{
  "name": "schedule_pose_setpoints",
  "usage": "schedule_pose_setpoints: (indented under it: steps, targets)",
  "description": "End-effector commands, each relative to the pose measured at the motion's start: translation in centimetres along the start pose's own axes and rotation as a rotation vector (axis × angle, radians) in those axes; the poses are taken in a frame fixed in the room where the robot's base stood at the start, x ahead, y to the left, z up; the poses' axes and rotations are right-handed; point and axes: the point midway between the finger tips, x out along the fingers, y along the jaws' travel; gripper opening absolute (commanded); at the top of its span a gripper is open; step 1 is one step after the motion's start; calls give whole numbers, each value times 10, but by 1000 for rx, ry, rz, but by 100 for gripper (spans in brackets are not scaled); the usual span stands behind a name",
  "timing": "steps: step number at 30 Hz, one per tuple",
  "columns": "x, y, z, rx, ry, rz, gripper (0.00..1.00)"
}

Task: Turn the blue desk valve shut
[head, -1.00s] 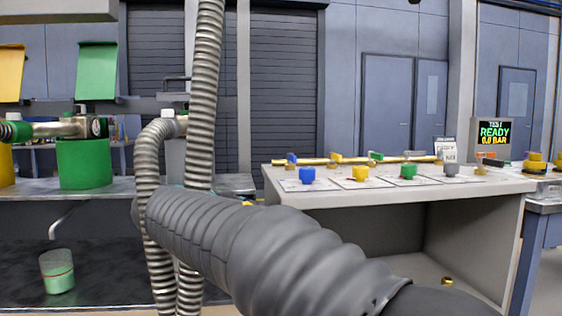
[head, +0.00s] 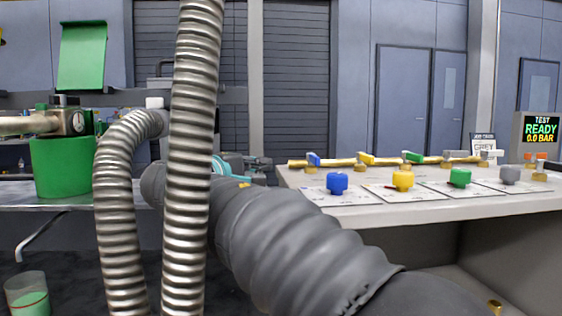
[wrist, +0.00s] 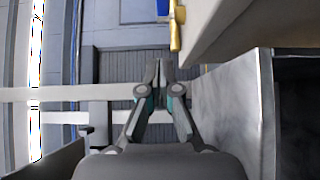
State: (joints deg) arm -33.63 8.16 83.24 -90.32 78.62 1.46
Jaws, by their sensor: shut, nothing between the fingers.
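On the light desk (head: 440,209) at right, a blue lever valve (head: 313,160) sits at the left end of the brass pipe, at the back. A blue knob (head: 337,183) stands in front of it on a white card. My gripper (head: 238,168) shows partly behind my arm, left of the desk and apart from both blue parts. In the wrist view my gripper (wrist: 158,75) is shut and empty. A blue piece (wrist: 163,8) and the brass pipe (wrist: 176,30) show at the top edge there, beyond the fingertips and clear of them. The lever's exact angle is hard to tell.
Yellow (head: 403,180), green (head: 459,177) and grey (head: 510,174) knobs stand along the desk, with matching levers behind. A screen (head: 541,130) reads READY. A green container (head: 62,166) stands on the left bench. Hanging metal hoses (head: 192,150) cover part of the view.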

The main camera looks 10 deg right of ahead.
Motion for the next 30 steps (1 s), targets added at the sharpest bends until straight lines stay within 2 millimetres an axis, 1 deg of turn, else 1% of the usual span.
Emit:
schedule_pose_setpoints:
  steps: [5,16,18,22,26,30]
  targets:
    - [28,0,1,-2,-5,-1,0]
    - [96,0,1,-1,-4,-1,0]
    - [103,0,10,1,-4,0,0]
    - [113,0,21,0,-2,-1,0]
    - [119,0,27,0,-1,-1,0]
    - [121,0,29,0,0,-1,0]
